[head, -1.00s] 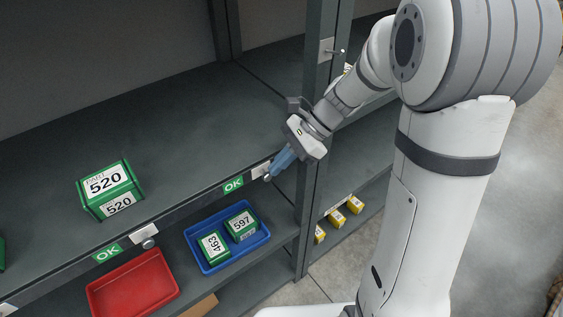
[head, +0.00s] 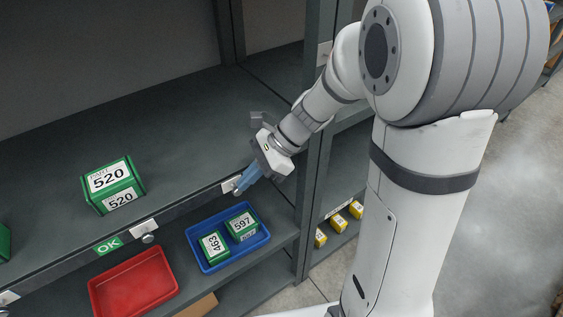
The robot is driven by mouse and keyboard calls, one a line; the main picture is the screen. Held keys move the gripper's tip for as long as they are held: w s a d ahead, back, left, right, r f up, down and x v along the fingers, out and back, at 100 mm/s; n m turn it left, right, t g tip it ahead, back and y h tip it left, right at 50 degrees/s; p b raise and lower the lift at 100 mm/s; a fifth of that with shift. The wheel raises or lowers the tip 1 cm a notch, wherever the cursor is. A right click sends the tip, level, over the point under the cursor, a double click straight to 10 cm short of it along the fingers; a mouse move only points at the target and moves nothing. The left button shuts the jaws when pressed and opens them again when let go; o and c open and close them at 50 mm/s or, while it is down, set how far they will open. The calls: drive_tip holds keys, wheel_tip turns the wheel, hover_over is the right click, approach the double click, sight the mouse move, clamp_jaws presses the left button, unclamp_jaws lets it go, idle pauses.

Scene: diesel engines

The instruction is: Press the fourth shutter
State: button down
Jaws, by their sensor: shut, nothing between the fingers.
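White sliding shutter plates with round knobs sit along the shelf's front edge. One plate (head: 231,183) is beside my gripper's fingertips, and no green label shows there. A second plate (head: 143,228) with a grey knob sits right of a green OK label (head: 108,246). Part of another plate (head: 8,297) shows at the lower left edge. I cannot tell which one counts as the fourth. My gripper (head: 241,189) is shut and empty, its blue fingers pointing down-left at the knob of the first plate. Whether they touch it is too small to tell.
A green box marked 520 (head: 113,184) stands on the upper shelf. Below are a blue tray (head: 200,262) with boxes 463 and 597, and a red tray (head: 135,283). A grey post (head: 312,190) stands right of my gripper. Yellow boxes (head: 338,222) sit beyond it.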

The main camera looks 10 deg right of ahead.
drive_tip(key=p+v, duration=0.1)
drive_tip(key=v, duration=1.3)
drive_tip(key=shift+s, duration=0.15)
drive_tip(key=s+d+f+n+t+h+b, duration=0.1)
drive_tip(key=s+d+f+n+t+h, duration=0.1)
drive_tip(key=s+n+h, duration=0.2)
drive_tip(key=s+d+f+n+t+h+b, duration=0.1)
drive_tip(key=s+d+f+n+t+h, duration=0.1)
drive_tip(key=s+n+h, duration=0.3)
drive_tip(key=shift+s+n+t, duration=0.7)
drive_tip(key=shift+s+n, duration=1.3)
drive_tip(key=shift+n, duration=1.3)
drive_tip(key=shift+d, duration=0.2)
